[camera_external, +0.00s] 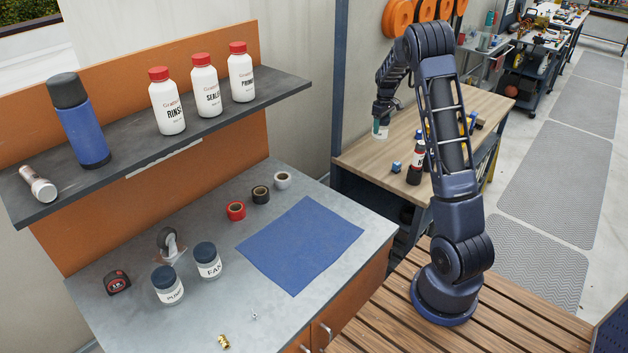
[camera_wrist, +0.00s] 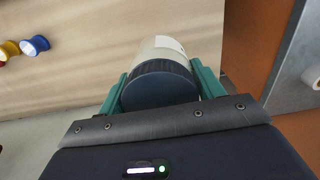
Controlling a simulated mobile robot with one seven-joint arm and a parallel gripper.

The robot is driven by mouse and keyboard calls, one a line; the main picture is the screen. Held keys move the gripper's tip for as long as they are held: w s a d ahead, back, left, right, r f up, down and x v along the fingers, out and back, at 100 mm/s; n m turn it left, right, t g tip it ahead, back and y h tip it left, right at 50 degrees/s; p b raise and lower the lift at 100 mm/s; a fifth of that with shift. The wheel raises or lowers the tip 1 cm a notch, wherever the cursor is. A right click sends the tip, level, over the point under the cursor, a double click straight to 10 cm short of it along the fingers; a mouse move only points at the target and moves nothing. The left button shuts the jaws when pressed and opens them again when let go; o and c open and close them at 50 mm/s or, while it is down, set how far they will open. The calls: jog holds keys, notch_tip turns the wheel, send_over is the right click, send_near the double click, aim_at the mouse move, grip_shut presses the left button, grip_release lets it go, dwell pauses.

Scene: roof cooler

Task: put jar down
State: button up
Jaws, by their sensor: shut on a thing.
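My gripper (camera_external: 381,122) is shut on a jar (camera_external: 380,132) beside the wooden workbench's back left part. In the wrist view the jar (camera_wrist: 160,47) has a dark ribbed lid facing the camera and a pale body with a white label. The gripper's green fingers (camera_wrist: 160,82) press on both sides of it. I cannot tell whether the jar's base touches the wooden workbench (camera_external: 460,112) or hangs above it.
A blue mat (camera_external: 302,245) lies bare on the grey counter, with several tape rolls behind it. A shelf (camera_external: 130,165) above holds white bottles, a blue flask and a flashlight.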

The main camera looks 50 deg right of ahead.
jog(key=shift+f, duration=4.65)
jog(key=shift+f, duration=0.15)
jog(key=o, duration=1)
